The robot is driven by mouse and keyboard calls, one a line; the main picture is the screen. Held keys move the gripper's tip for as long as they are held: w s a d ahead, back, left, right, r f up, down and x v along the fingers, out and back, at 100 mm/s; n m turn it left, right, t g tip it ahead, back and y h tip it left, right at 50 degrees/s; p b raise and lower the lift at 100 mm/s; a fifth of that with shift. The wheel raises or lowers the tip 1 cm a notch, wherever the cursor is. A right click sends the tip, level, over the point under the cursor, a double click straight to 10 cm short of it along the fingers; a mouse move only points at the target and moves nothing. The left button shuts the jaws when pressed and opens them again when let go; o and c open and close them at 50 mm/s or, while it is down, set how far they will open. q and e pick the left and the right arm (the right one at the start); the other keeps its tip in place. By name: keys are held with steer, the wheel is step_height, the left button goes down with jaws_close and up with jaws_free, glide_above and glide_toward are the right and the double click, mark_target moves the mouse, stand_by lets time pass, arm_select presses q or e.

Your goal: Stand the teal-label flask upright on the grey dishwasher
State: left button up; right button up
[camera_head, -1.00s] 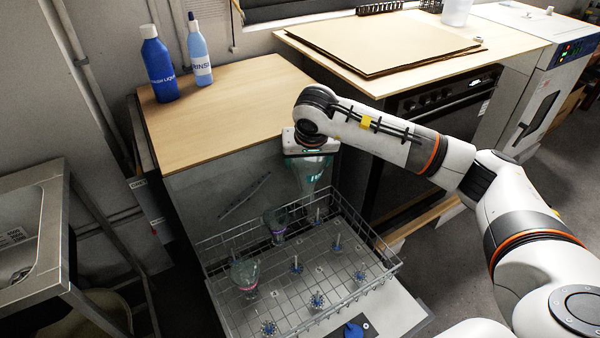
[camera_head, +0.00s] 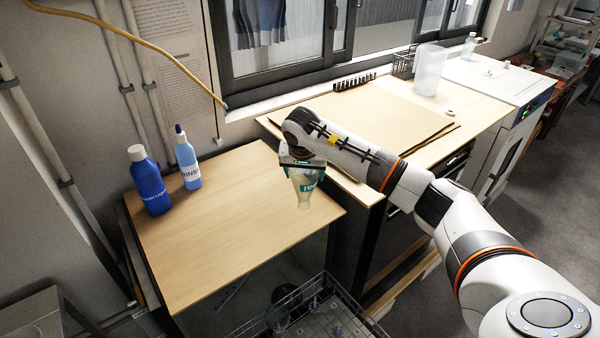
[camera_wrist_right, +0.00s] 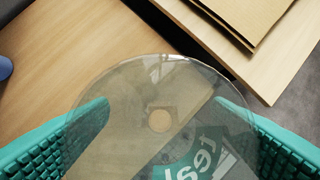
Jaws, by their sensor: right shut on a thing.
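The clear conical flask with the teal label (camera_head: 307,183) hangs upside down from my right gripper (camera_head: 298,163), base up and neck down. It is above the wooden top near the right front corner of the dishwasher (camera_head: 235,222); a gap below its mouth is hard to judge. In the right wrist view the teal fingers of my right gripper (camera_wrist_right: 160,130) stand on both sides of the flask (camera_wrist_right: 125,110); its round base faces the camera, the neck shows through it, and the label text is upside down. My left gripper is out of view.
A blue bottle (camera_head: 149,182) and a light-blue rinse bottle (camera_head: 187,160) stand at the back left of the dishwasher top. The wire rack (camera_head: 345,318) below holds glassware. A counter with cardboard (camera_head: 365,122) adjoins on the right. The top's middle is clear.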

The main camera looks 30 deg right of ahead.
steer(key=shift+s+d+r, duration=0.1)
steer(key=shift+s+r, duration=0.45)
steer(key=shift+s, duration=0.05)
steer(key=shift+w+f, duration=0.1)
steer(key=shift+w, duration=0.1)
arm_select(q)
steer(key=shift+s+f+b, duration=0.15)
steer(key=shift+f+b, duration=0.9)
steer(key=shift+b, duration=0.1)
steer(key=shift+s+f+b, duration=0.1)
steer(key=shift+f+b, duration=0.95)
steer(key=shift+b, duration=0.05)
arm_select(e)
step_height(320, 180, down, 6)
steer(key=shift+f, duration=0.2)
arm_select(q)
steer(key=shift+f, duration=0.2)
arm_select(e)
steer(key=shift+f, duration=0.3)
steer(key=o, duration=1.1)
